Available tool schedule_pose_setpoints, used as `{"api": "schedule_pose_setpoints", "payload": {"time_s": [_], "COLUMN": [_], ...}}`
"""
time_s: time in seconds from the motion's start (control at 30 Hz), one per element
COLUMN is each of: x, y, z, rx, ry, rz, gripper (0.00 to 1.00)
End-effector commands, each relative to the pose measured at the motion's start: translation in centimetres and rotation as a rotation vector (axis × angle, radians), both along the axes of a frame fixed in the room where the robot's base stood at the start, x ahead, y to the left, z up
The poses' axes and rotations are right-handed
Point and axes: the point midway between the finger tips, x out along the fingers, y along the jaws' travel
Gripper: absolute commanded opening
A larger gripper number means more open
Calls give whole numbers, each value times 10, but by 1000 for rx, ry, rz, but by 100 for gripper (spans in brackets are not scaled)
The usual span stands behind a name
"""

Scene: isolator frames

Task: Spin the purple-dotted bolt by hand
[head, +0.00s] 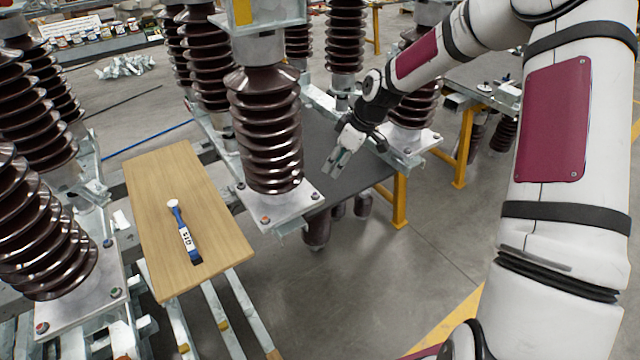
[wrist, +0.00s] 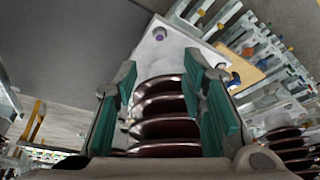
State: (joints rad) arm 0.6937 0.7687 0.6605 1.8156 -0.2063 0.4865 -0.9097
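The purple-dotted bolt (wrist: 158,33) shows in the wrist view near the corner of a pale metal base plate (wrist: 172,52), beyond my fingertips. In the head view a bolt (head: 315,196) sits at the right corner of the central insulator's base plate (head: 283,209); its dot colour is too small to tell. My gripper (head: 337,165) is above and to the right of that corner in the head view, apart from the bolt. In the wrist view my gripper (wrist: 160,66) has its two green-padded fingers spread, with nothing held between them.
The brown ribbed insulator (head: 266,130) rises from the plate, close to my gripper. Another bolt (head: 265,219) is at the plate's front corner. A wooden board (head: 215,220) with a blue-handled tool (head: 185,238) lies at left. A dark grey tabletop (head: 345,185) lies below my gripper.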

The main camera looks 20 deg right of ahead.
Motion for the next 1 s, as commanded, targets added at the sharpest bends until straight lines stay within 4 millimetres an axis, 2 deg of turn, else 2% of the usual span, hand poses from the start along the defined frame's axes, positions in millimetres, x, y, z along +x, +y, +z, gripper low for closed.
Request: {"api": "schedule_pose_setpoints", "payload": {"time_s": [0.17,0.7,0.83,1.0], "x": [4,29,32,35], "y": [6,35,38,40], "z": [-17,-107,-120,-127], "rx": [2,1,1,0], "ry": [2,1,1,0], "rz": [0,2,1,0], "gripper": [38,38,38,38]}}
